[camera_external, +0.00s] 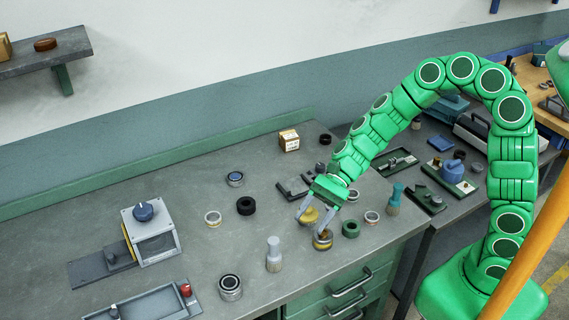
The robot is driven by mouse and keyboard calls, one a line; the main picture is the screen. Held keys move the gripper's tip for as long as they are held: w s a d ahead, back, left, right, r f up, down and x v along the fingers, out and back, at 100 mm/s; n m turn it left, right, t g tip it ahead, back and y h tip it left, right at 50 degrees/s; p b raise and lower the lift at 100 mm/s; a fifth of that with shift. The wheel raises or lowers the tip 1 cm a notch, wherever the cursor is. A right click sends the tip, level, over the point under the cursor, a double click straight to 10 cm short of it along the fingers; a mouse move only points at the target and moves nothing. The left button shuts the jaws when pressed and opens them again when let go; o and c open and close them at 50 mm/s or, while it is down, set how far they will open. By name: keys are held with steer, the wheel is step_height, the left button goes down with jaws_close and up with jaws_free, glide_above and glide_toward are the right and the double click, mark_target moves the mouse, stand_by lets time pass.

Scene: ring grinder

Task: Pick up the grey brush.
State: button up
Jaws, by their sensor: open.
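The grey brush (274,255) stands upright on the workbench, with a pale grey handle on top and tan bristles below. It is left of and nearer the camera than my gripper. My gripper (313,225) is open and points down over the bench, apart from the brush. A yellow knob-like piece (309,216) shows between its fingers, and a yellow-topped round piece (322,239) sits by the right fingertip. I cannot tell whether the fingers touch either one.
A teal brush (394,199), a green ring (351,229) and a light ring (371,217) stand right of my gripper. A metal cylinder (230,287) is left of the grey brush. A box with a blue knob (154,232) and a tray (150,306) occupy the left.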

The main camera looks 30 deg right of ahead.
mark_target(270, 252)
steer(key=shift+w+a+f+m+t+y, duration=0.15)
steer(key=shift+w+a+f+m, duration=0.2)
steer(key=shift+a+f+m, duration=0.6)
steer(key=shift+w+a+f+m+t+y, duration=0.15)
steer(key=shift+w+a+f+m, duration=0.35)
steer(key=shift+a+f, duration=0.85)
steer(key=shift+w+a+f+m+t+y, duration=0.1)
steer(key=shift+w+a+f+m+y, duration=0.15)
steer(key=shift+a+f+m, duration=0.9)
steer(key=shift+n, duration=0.3)
steer(key=shift+w+a+r+x, duration=0.1)
steer(key=shift+x, duration=0.8)
steer(key=shift+w+a+r+x, duration=0.1)
steer(key=shift+w+r+x, duration=0.05)
steer(key=shift+x, duration=0.75)
steer(key=shift+w+a+r+x, duration=0.1)
steer(key=shift+x, duration=0.8)
steer(key=shift+c, duration=0.4)
steer(key=c, duration=1)
